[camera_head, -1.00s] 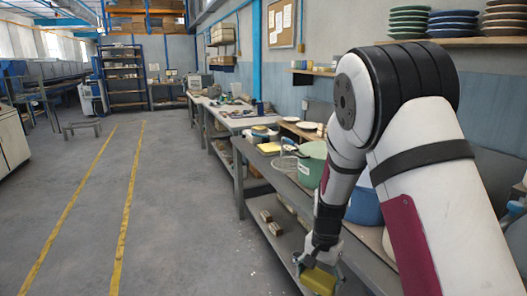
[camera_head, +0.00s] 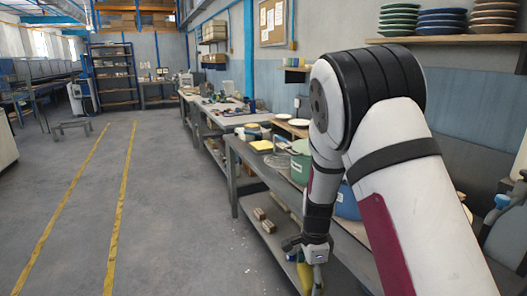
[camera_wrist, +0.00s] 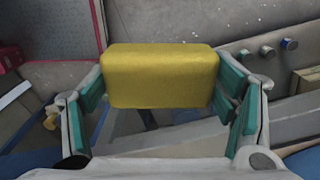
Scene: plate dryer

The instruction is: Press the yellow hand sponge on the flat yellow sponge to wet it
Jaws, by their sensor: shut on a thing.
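The yellow hand sponge (camera_wrist: 160,75) is a thick rounded block held between the two teal-padded fingers of my gripper (camera_wrist: 162,88) in the wrist view. In the head view my gripper (camera_head: 311,268) hangs low in front of the workbench, with the sponge (camera_head: 305,278) in it near the bottom edge. The sponge is in the air there, apart from the bench top. The flat yellow sponge (camera_head: 262,145) appears to be the small yellow patch lying on the near bench, farther off and up-left of my gripper. It is small in view and its details are unclear.
A green pot (camera_head: 300,165) and a blue container (camera_head: 347,204) stand on the bench, partly behind my arm. Brown blocks (camera_head: 264,220) lie on the lower shelf. Stacked plates (camera_head: 398,20) sit on a wall shelf. The floor aisle (camera_head: 150,220) on the left is clear.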

